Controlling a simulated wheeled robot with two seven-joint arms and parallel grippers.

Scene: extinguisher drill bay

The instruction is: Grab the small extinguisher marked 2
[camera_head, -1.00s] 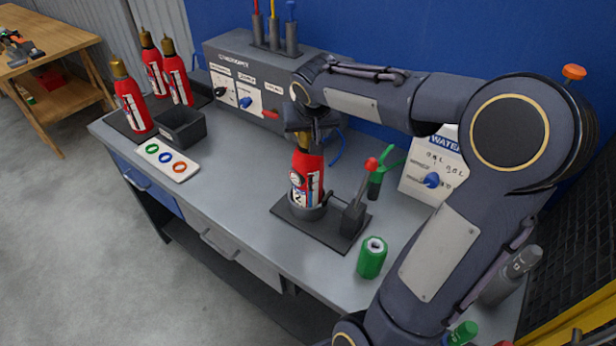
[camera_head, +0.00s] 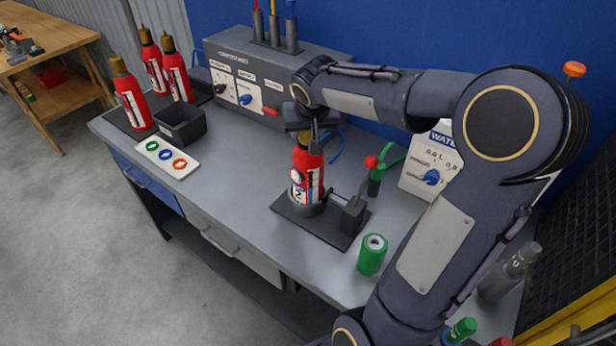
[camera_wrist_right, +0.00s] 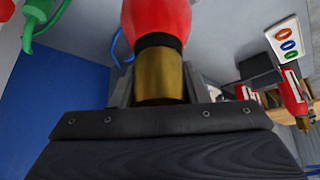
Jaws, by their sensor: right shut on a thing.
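The small red extinguisher marked 2 (camera_head: 307,178) stands upright in a round holder on a black base plate (camera_head: 322,229) on the bench. Its white label with the 2 faces me. My right gripper (camera_head: 312,136) is over its top, and the fingers hide most of the neck in the head view. In the right wrist view the brass top (camera_wrist_right: 160,76) sits between the fingers, with the red body (camera_wrist_right: 158,16) beyond it. The right gripper is shut on this top. My left gripper is not in view.
Three other red extinguishers (camera_head: 130,97) stand at the bench's left end, near a black bin (camera_head: 181,127) and a ring card (camera_head: 166,159). A lever block (camera_head: 353,216) is beside the holder; a green can (camera_head: 372,255) stands in front. A grey control box (camera_head: 230,60) is behind.

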